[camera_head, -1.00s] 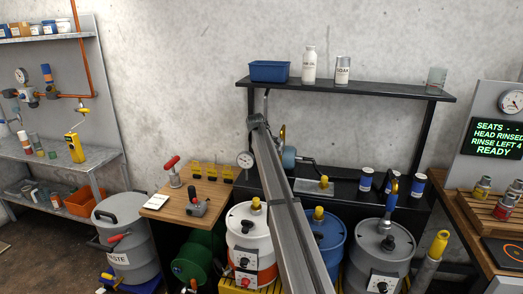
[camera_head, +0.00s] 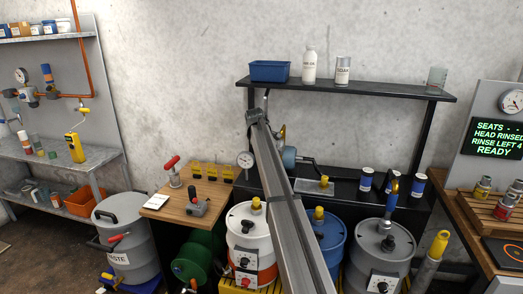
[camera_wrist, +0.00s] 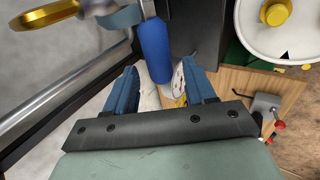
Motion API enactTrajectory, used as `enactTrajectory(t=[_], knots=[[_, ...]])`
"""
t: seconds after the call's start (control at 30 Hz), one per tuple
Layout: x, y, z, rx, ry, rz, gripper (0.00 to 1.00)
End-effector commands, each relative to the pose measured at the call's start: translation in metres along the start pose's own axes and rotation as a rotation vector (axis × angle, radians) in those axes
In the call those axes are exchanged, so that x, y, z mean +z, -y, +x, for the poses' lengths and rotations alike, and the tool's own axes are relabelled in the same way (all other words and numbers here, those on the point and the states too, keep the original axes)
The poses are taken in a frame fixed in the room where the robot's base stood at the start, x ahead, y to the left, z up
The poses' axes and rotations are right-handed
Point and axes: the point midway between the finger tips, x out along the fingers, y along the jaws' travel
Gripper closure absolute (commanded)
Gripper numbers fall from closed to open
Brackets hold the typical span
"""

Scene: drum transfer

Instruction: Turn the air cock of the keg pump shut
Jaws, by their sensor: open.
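My gripper (camera_wrist: 160,80) is open in the wrist view, its two blue fingers spread apart. A blue cylindrical part (camera_wrist: 155,48) stands beyond and between the fingertips, with clear gaps to both. A grey-blue collar (camera_wrist: 121,17) and a gold ring (camera_wrist: 47,14) are at the upper left. A white dial face (camera_wrist: 179,79) shows partly beside the right finger. In the head view, a gauge (camera_head: 245,159) and a fitting with a grey-blue body (camera_head: 289,157) flank my arm, which hides what lies between. I cannot tell for certain which part is the air cock.
A white drum (camera_wrist: 252,42) with a yellow cap is at the upper right of the wrist view. A wooden bench (camera_head: 158,212) carries a grey red-handled device (camera_head: 198,203). A black shelf (camera_head: 350,88) runs above. Several drums stand below my arm.

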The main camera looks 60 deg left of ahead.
Motion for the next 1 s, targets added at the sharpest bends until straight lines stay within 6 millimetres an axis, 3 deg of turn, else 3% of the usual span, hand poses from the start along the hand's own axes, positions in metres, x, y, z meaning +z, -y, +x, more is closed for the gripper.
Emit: enactTrajectory(t=[0.3,0.5,0.7,1.0], knots=[[0.001,0.001,-0.064,0.002,0.0,0.0,0.45],[0.001,0.0,-0.091,0.0,0.0,0.0,0.45],[0.0,0.0,-0.103,0.0,0.0,0.0,0.45],[0.0,0.0,-0.104,-0.001,0.001,0.0,0.45]])
